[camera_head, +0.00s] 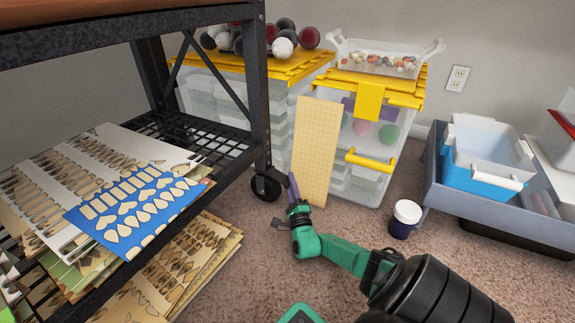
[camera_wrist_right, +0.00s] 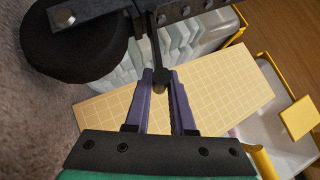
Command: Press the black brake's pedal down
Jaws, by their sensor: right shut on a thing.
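The black caster wheel (camera_head: 264,189) stands under the near corner of the black metal rack (camera_head: 258,95). It also shows at the upper left of the right wrist view (camera_wrist_right: 72,52). A thin black brake pedal (camera_wrist_right: 160,74) with a rounded end sticks out below the rack's black bar in that view. My right gripper (camera_head: 292,180) is just right of the wheel, its purple fingers nearly together. In the right wrist view the fingertips (camera_wrist_right: 161,78) are shut on the pedal's end. In the head view the pedal is too small to make out. My left gripper is out of view.
A tan gridded sheet (camera_head: 315,150) leans on clear bins with yellow lids (camera_head: 405,92) behind the gripper. A white-capped jar (camera_head: 404,218) stands on the carpet to the right, near a grey trolley (camera_head: 455,200). Cut sheets (camera_head: 95,190) lie on the rack's shelf at left.

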